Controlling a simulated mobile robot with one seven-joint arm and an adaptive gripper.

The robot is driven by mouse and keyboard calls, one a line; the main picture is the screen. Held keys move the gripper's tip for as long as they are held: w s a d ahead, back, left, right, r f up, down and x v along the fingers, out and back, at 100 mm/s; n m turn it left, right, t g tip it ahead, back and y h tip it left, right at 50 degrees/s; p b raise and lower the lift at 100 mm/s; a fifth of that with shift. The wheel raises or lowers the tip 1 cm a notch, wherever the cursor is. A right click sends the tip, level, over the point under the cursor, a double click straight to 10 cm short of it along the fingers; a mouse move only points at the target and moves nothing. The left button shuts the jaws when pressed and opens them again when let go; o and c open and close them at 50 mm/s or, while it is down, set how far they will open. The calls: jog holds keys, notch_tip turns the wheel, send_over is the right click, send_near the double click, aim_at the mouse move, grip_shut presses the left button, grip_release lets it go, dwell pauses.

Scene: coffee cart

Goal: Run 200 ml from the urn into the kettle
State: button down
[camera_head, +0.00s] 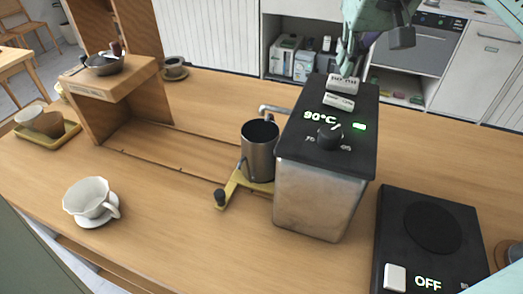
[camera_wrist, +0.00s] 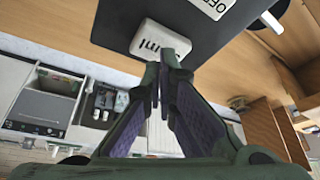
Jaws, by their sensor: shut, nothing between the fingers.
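The urn (camera_head: 322,190) is a metal box with a black top, a dial (camera_head: 330,136) and a lit 90°C readout. Two white buttons lie at its far end, the farther button (camera_head: 343,84) and the nearer button (camera_head: 339,101). The kettle (camera_head: 259,152) is an open metal cylinder standing upright below the urn's spout (camera_head: 275,109). My gripper (camera_head: 346,71) is shut and empty, with its tips at the farther button. In the wrist view, my gripper (camera_wrist: 167,58) overlaps the edge of a white button (camera_wrist: 150,38) marked "ml"; I cannot tell whether it presses it.
A black hotplate (camera_head: 431,229) reading OFF stands at right. A white cup (camera_head: 90,195) on a saucer is at front left. A wooden stand (camera_head: 120,75) holds a dark bowl.

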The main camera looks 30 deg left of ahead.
jog(key=shift+f+b, duration=0.45)
jog(key=shift+f, duration=0.35)
jog(key=shift+r+p, duration=0.95)
jog(key=shift+f+b, duration=0.55)
jog(key=shift+f, duration=0.35)
dwell(1.3)
jog(key=shift+r+p, duration=0.65)
jog(key=shift+r, duration=0.25)
